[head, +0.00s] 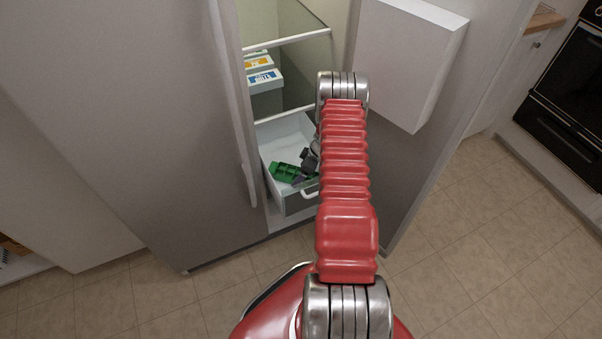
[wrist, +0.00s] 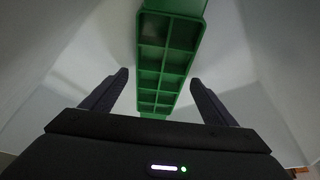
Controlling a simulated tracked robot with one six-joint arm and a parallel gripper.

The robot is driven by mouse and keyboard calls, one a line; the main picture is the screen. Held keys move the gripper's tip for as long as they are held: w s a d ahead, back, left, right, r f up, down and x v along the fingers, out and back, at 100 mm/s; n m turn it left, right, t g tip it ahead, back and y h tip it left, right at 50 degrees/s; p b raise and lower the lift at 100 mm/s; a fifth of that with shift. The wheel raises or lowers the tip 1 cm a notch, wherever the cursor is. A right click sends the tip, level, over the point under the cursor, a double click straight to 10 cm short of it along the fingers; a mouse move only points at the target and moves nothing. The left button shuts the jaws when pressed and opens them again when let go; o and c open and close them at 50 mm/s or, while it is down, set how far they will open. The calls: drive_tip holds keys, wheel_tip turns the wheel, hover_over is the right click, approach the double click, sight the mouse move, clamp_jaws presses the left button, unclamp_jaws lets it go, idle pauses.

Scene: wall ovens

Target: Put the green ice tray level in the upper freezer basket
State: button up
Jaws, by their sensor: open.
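The green ice tray (head: 285,172) lies inside the pulled-out white basket (head: 274,151) low in the open freezer. In the wrist view the tray (wrist: 166,48) runs lengthwise ahead of my gripper, its several square cells showing. My gripper (head: 300,178) is at the tray's right end in the head view, partly hidden by my arm. In the wrist view my gripper (wrist: 158,77) has its fingers spread, with the near end of the tray in line with the gap. I see no finger pressed on the tray. I cannot tell exactly how level it rests.
The open freezer door (head: 408,60) is at right, another door panel (head: 170,130) at left. The tiled floor (head: 480,230) is clear at right, before a black oven (head: 575,95).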

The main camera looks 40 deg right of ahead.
drive_tip(key=v, duration=1.1)
drive_tip(key=shift+s+r, duration=0.2)
drive_tip(key=shift+r, duration=0.05)
drive_tip(key=shift+m, duration=0.4)
